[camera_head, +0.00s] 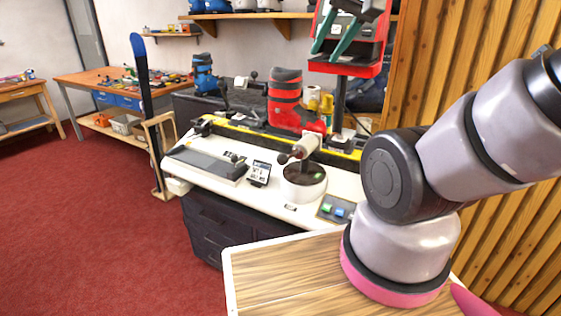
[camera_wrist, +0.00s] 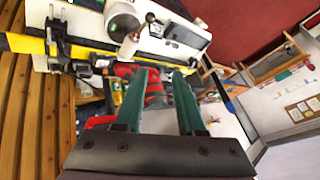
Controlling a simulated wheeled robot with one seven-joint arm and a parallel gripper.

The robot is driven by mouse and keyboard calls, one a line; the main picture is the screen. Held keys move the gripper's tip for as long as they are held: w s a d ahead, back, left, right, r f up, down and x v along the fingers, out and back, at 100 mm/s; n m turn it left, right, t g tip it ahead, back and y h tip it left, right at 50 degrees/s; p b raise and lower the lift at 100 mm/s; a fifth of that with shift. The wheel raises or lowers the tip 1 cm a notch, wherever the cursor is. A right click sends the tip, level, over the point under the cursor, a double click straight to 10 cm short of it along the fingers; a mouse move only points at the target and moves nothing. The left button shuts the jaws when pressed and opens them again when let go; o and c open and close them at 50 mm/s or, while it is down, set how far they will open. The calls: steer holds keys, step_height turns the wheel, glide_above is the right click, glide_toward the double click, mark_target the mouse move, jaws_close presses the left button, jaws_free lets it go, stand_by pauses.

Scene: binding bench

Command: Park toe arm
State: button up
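My gripper (camera_head: 325,54) is raised at the top of the head view, above and beyond the bench. Its two teal fingers are apart with nothing held; they also show in the wrist view (camera_wrist: 160,73). No label shows which part is the toe arm.
A red ski boot (camera_head: 285,100) stands at the back of the white bench (camera_head: 215,178). A dark plate (camera_head: 207,163), a small display (camera_head: 259,173) and a button panel (camera_head: 335,209) lie around the base. A red-topped stand (camera_head: 345,68) rises behind; a wooden slat wall (camera_head: 440,60) is right.

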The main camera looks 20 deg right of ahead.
steer(key=o, duration=0.4)
steer(key=shift+w+f, duration=0.3)
steer(key=shift+w, duration=0.2)
steer(key=n+g+h, duration=0.4)
steer(key=n+g, duration=0.2)
glide_above(282, 157)
steer(key=a, duration=0.2)
step_height(282, 157, down, 23)
steer(key=f, duration=0.3)
steer(key=d+f, duration=0.1)
steer(key=f, duration=0.2)
steer(key=w+d+f, duration=0.1)
steer(key=f, duration=0.2)
steer(key=shift+w+d+f, duration=0.1)
steer(key=shift+d+f, duration=0.15)
steer(key=shift+f, duration=0.05)
jaws_close()
steer(key=shift+w+a+r, duration=0.1)
steer(key=shift+w, duration=0.05)
